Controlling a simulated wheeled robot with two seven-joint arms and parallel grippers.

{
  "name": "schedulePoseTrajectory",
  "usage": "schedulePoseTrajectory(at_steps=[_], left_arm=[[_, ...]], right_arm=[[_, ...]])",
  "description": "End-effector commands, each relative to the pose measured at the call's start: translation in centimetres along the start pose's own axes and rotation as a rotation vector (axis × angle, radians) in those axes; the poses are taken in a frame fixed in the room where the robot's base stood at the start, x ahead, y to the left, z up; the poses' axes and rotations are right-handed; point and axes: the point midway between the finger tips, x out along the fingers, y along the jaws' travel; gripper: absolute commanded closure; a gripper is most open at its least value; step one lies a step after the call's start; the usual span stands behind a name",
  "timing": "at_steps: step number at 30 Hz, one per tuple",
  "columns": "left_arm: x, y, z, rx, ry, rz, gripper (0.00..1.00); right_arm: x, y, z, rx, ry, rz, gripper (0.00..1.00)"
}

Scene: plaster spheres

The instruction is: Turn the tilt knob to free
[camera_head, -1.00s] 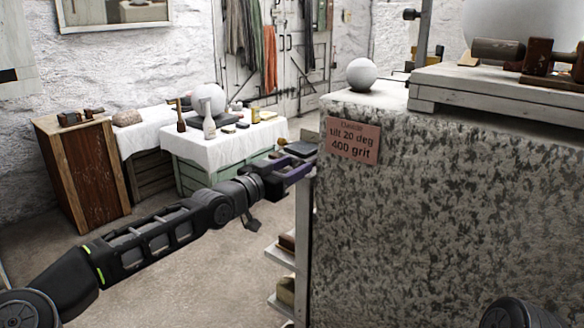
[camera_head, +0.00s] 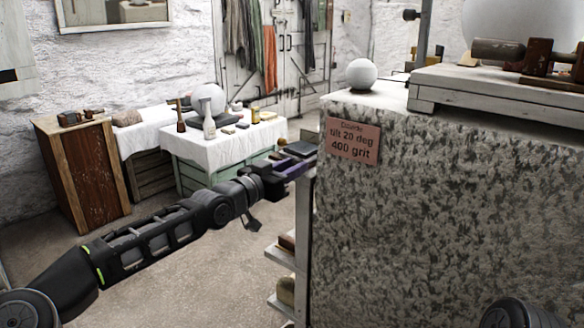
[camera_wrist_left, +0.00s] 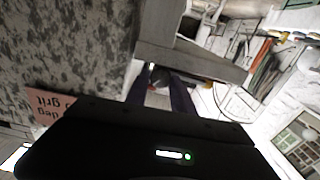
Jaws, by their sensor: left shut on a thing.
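My left gripper (camera_head: 292,167) reaches in from the left, its purple fingers beside the left edge of the speckled stone block. In the left wrist view the fingers (camera_wrist_left: 163,88) point at a pale grey frame bar, and a small dark rounded thing (camera_wrist_left: 160,78) with a reddish spot sits between them. The gripper is shut on this dark thing. I cannot tell whether it is the tilt knob; no knob marking or "free" position is readable. My right gripper is out of view.
A reddish sign (camera_head: 353,141) reading "tilt 20 deg 400 grit" is on the stone block (camera_head: 430,220). A white sphere (camera_head: 361,74) rests on top. Shelves (camera_head: 284,258) stand at its left side. A cloth-covered table (camera_head: 222,142) holds several items. The floor at left is clear.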

Motion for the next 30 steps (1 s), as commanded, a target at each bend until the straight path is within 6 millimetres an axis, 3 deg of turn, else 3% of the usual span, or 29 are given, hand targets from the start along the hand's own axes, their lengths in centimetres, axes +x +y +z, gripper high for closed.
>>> schedulePoseTrajectory(at_steps=[7,15,16,23,30], left_arm=[[0.01,-0.04,-0.04,-0.214,0.001,0.001,1.0],[0.01,-0.05,-0.05,-0.228,0.001,0.001,1.0],[0.01,-0.05,-0.05,-0.227,0.001,0.001,0.7],[0.0,-0.06,-0.03,-0.227,0.001,0.0,0.51],[-0.02,-0.08,-0.01,-0.226,0.0,0.0,0.5]], right_arm=[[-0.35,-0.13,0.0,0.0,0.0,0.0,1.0],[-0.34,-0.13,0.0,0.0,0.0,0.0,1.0],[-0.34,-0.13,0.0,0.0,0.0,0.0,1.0],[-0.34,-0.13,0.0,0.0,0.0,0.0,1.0],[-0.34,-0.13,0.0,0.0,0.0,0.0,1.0]])
